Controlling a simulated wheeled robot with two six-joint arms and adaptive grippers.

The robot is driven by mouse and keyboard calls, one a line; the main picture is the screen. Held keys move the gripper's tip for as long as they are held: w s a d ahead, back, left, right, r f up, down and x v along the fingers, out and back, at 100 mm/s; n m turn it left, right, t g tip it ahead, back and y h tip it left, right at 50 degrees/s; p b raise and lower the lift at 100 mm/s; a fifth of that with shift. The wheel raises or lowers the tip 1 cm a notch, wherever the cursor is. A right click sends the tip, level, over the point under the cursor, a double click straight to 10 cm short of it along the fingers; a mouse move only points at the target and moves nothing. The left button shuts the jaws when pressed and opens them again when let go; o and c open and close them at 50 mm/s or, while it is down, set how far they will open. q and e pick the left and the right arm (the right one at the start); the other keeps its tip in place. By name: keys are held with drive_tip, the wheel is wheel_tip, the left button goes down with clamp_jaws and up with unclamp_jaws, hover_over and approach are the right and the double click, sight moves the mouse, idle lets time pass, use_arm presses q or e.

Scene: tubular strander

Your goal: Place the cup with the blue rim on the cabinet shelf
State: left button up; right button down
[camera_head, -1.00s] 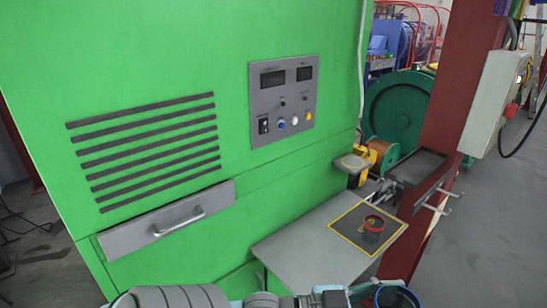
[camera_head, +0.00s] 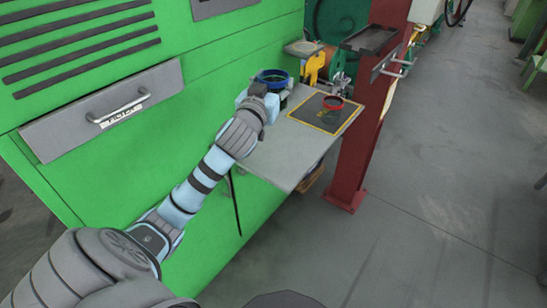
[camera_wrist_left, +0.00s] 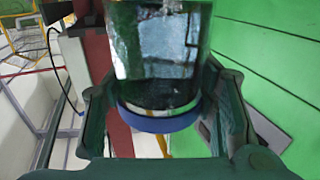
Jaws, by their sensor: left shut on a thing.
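The cup with the blue rim (camera_head: 272,76) is at the far left end of the grey cabinet shelf (camera_head: 283,155), beside the green cabinet wall. My left gripper (camera_head: 259,98) is shut on it. In the left wrist view the glassy cup (camera_wrist_left: 155,65) sits between the two fingers of my left gripper (camera_wrist_left: 160,108), with its blue rim at the lower end of the picture. I cannot tell whether the cup's base touches the shelf or hangs above it. My right gripper is not in view.
A red-rimmed cup (camera_head: 333,102) stands on a dark yellow-edged mat (camera_head: 312,114) on the shelf's right part. The near part of the shelf is bare. A red post (camera_head: 362,135) with a dark tray (camera_head: 371,40) stands right of it.

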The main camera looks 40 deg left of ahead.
use_arm(q)
drive_tip(key=shift+w+a+f+n+g+y+b, duration=0.1)
drive_tip(key=shift+a+f+n+g+y+b, duration=0.2)
drive_tip(key=shift+a+f+y+b, duration=0.45)
wheel_tip(320, 180, down, 18)
drive_tip(key=b, duration=0.6)
drive_tip(key=shift+d+r, duration=0.1)
drive_tip(key=shift+r, duration=0.15)
drive_tip(key=shift+f, duration=0.3)
drive_tip(key=shift+r, duration=0.1)
drive_tip(key=o, duration=1.3)
drive_tip(key=shift+o, duration=0.4)
